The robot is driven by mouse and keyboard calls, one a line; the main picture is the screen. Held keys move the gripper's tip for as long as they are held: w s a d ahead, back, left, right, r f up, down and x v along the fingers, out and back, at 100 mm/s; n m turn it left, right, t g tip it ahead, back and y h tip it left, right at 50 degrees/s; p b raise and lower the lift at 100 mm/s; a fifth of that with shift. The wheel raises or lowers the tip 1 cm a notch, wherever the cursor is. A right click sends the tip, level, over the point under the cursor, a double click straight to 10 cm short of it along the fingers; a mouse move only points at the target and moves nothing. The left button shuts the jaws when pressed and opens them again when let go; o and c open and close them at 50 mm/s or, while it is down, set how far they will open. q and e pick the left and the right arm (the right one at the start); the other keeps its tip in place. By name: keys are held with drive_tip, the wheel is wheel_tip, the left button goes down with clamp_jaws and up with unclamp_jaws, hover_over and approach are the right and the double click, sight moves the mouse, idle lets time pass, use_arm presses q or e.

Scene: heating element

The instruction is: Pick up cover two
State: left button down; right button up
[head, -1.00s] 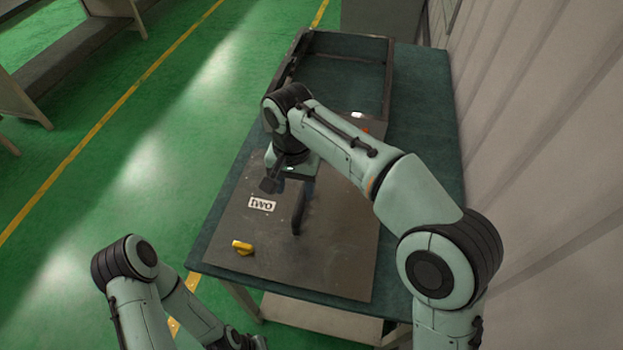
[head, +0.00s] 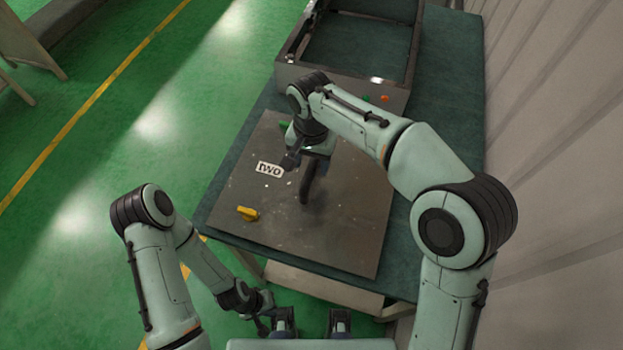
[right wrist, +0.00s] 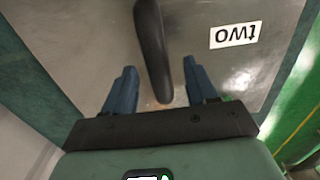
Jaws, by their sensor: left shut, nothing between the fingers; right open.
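Cover two is a flat grey metal plate (head: 345,235) with a white "two" label (head: 269,169), lying on the green-topped table. Its upright black handle (head: 308,188) stands near its middle. My right gripper (head: 306,172) is over the plate at the handle. In the right wrist view, my right gripper (right wrist: 158,68) is open, with its blue fingers on either side of the black handle (right wrist: 152,45) and gaps showing on both sides. The "two" label (right wrist: 236,34) shows there too. My left gripper (head: 262,314) is shut and empty, low in front of the table.
A yellow knob (head: 248,213) sits near the plate's left corner. An open dark metal box (head: 342,82) with small coloured buttons stands behind the plate. Bare green tabletop (head: 452,110) shows at the right, beside a grey wall (head: 560,130). Open green floor lies left.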

drive_tip(key=f, duration=0.4)
drive_tip(key=shift+s+f, duration=0.1)
drive_tip(key=shift+s, duration=0.15)
clamp_jaws()
idle(1.1)
